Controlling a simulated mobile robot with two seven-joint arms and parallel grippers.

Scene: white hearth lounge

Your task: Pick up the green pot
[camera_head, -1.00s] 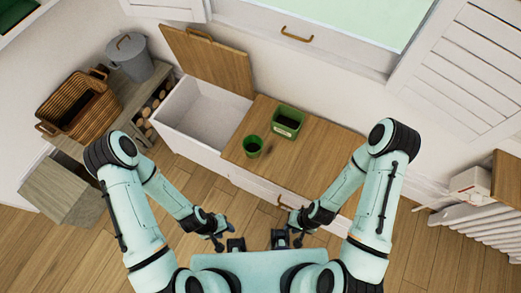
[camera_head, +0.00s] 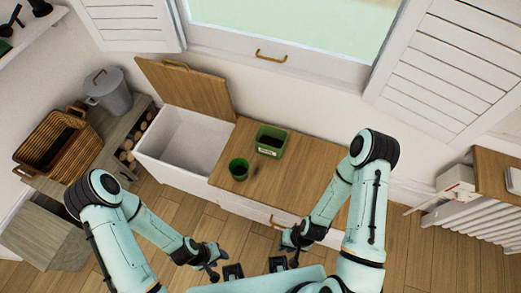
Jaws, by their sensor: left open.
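A small round green pot (camera_head: 238,169) stands upright on the wooden top (camera_head: 225,182) of the white bench, near its front left part. A larger square green planter (camera_head: 271,140) with dark soil and a pale label stands behind it to the right. My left gripper (camera_head: 224,272) is open, low in front of the bench, apart from the pot. My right gripper (camera_head: 286,262) is also in front of the bench, to the right and apart from both green containers; its jaws are too small to read.
The bench's left compartment (camera_head: 182,145) is open and empty, its wooden lid (camera_head: 188,88) raised against the wall. A grey bucket (camera_head: 108,92) and a wicker basket (camera_head: 58,145) stand at left. A white radiator (camera_head: 480,215) is at right. The bench top's right part is clear.

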